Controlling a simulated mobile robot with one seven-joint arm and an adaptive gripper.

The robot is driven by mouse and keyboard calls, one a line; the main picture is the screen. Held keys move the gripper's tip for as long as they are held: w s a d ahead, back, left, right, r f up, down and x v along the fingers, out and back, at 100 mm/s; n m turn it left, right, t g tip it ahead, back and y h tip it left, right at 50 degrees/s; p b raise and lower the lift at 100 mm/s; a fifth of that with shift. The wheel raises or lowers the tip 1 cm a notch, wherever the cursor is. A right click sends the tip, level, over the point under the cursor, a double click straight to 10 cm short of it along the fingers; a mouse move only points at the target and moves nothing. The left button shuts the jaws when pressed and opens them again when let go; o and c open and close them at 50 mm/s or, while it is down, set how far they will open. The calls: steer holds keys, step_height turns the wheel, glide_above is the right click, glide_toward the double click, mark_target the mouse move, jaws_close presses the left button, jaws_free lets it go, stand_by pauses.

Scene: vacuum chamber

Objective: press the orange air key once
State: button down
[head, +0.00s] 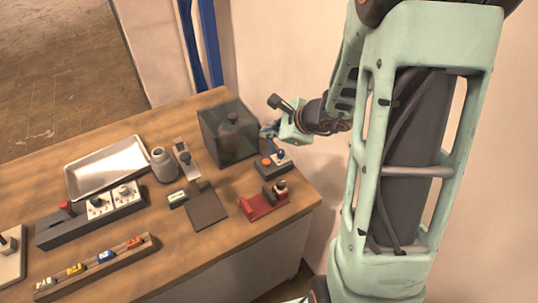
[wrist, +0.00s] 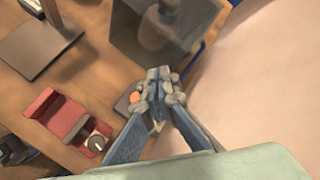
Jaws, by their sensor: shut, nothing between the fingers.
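The orange air key (head: 266,161) is a small round orange button on a dark box (head: 271,168) near the table's right edge. A blue knob or lever (head: 281,154) stands beside it. In the wrist view the orange key (wrist: 135,97) shows just left of the fingers, with part of its box hidden behind them. My gripper (head: 268,130) is shut and empty, beside the dark see-through chamber and above the box. In the wrist view the gripper's fingers (wrist: 158,90) are together. I cannot tell how far above the key they are; no contact shows.
The dark chamber (head: 215,142), with a bottle-like shape inside, stands close to the gripper. A red fixture (head: 256,209) is in front of the key box. A grey plate (head: 205,212), metal tray (head: 105,168), knob panel (head: 75,229) and rail (head: 95,275) lie further left. A wall is on the right.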

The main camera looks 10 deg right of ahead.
steer(key=shift+f, duration=0.1)
stand_by(0.3)
steer(key=b, duration=0.6)
glide_above(268, 163)
step_height(268, 163, down, 8)
steer(key=shift+w+r, duration=0.15)
steer(key=shift+f+b, duration=0.45)
steer(key=shift+b, duration=0.15)
steer(key=shift+f, duration=0.15)
stand_by(0.5)
steer(key=shift+f+b, duration=0.3)
steer(key=shift+b, duration=0.4)
steer(key=shift+f+b, duration=0.45)
steer(key=shift+b, duration=0.15)
stand_by(0.4)
steer(key=shift+r, duration=0.1)
steer(key=shift+r+p, duration=0.6)
steer(key=shift+r, duration=0.2)
